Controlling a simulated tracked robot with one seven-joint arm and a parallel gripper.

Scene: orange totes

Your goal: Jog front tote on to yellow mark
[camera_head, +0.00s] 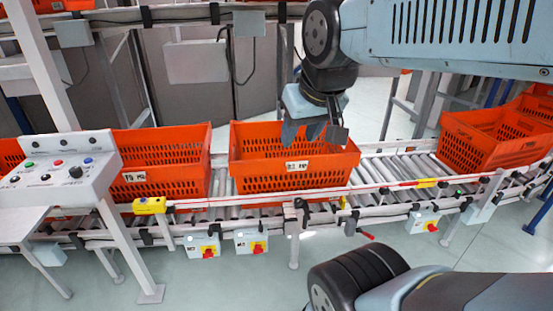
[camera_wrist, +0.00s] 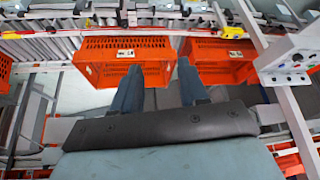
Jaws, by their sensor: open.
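An orange tote (camera_head: 290,172) with a white label stands on the roller conveyor, in the middle of the head view. It also shows in the wrist view (camera_wrist: 112,72). A short yellow mark (camera_head: 427,183) is on the near rail, to the right of this tote and close to another tote at the right. My gripper (camera_head: 313,131) is open and empty at the tote's far rim. In the wrist view, one finger overlaps this tote and the other is by the gap beside it. I cannot tell whether either finger touches it.
Orange totes stand at left (camera_head: 160,165) and right (camera_head: 490,135) on the conveyor. Bare rollers (camera_head: 400,170) lie between the middle and right totes. A white-labelled tote also shows in the wrist view (camera_wrist: 225,70).

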